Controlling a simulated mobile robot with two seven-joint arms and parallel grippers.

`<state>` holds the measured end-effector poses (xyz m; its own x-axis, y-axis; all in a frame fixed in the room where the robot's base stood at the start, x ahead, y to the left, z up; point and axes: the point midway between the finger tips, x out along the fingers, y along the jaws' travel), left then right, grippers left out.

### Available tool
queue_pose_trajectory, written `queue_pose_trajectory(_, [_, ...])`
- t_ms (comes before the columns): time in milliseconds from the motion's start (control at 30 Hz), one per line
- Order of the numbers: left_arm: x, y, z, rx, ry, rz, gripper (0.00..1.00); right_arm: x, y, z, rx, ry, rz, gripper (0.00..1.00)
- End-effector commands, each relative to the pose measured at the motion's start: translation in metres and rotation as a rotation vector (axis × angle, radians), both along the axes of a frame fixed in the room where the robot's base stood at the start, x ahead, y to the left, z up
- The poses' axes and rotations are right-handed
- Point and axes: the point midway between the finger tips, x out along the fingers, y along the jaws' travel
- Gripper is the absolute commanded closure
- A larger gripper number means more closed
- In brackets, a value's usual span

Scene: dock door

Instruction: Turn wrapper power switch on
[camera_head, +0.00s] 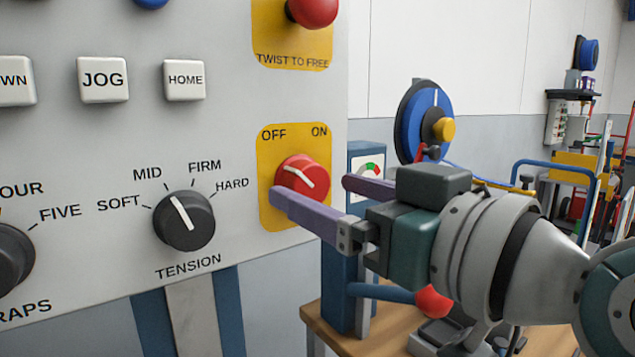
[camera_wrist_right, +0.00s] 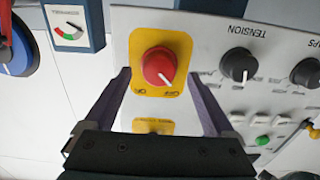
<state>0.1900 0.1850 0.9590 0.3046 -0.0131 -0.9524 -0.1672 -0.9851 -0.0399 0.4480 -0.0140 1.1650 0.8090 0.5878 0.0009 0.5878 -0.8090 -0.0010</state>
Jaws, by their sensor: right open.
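The wrapper power switch is a red rotary knob (camera_head: 303,176) on a yellow plate (camera_head: 267,155) at the right edge of the grey panel. Its white pointer line slants up-left toward OFF. In the right wrist view the knob (camera_wrist_right: 159,67) appears upside down, pointer toward the OFF label. My right gripper (camera_head: 310,188) is open with purple fingers. In the wrist view its fingertips (camera_wrist_right: 159,76) lie on either side of the knob's plate, with the knob between them and not visibly gripped. Any contact cannot be told. My left gripper is not in view.
The TENSION dial (camera_head: 184,221) sits left of the switch, with the JOG (camera_head: 103,80) and HOME (camera_head: 184,80) buttons above. A red twist-to-free button (camera_head: 312,11) is above the switch. A blue gauge post (camera_head: 368,160) and a wooden table (camera_head: 365,340) stand beyond.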

Motion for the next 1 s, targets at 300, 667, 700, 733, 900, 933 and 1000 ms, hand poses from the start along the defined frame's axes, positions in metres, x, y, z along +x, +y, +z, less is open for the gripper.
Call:
queue_pose_trajectory(300, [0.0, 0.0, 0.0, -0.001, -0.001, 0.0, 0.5, 0.018, 0.013, 0.0, -0.001, 0.0, -0.001, 0.11])
queue_pose_trajectory(667, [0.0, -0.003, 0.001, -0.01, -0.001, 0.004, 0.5, 0.018, 0.013, 0.0, -0.001, 0.0, -0.001, 0.28])
queue_pose_trajectory(700, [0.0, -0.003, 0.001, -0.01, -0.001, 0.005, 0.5, 0.018, 0.013, -0.001, -0.001, 0.0, -0.001, 0.32])
queue_pose_trajectory(733, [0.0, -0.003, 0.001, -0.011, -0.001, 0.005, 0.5, 0.018, 0.013, -0.001, -0.001, 0.0, -0.001, 0.36])
queue_pose_trajectory(900, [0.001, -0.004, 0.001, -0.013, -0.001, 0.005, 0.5, 0.018, 0.013, -0.001, -0.001, 0.0, -0.001, 0.55])
queue_pose_trajectory(933, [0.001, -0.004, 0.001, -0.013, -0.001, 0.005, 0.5, 0.018, 0.013, -0.001, -0.001, 0.0, -0.001, 0.58])
queue_pose_trajectory(1000, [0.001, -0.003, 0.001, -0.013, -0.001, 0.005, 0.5, 0.018, 0.013, -0.001, -0.001, 0.0, -0.001, 0.66])
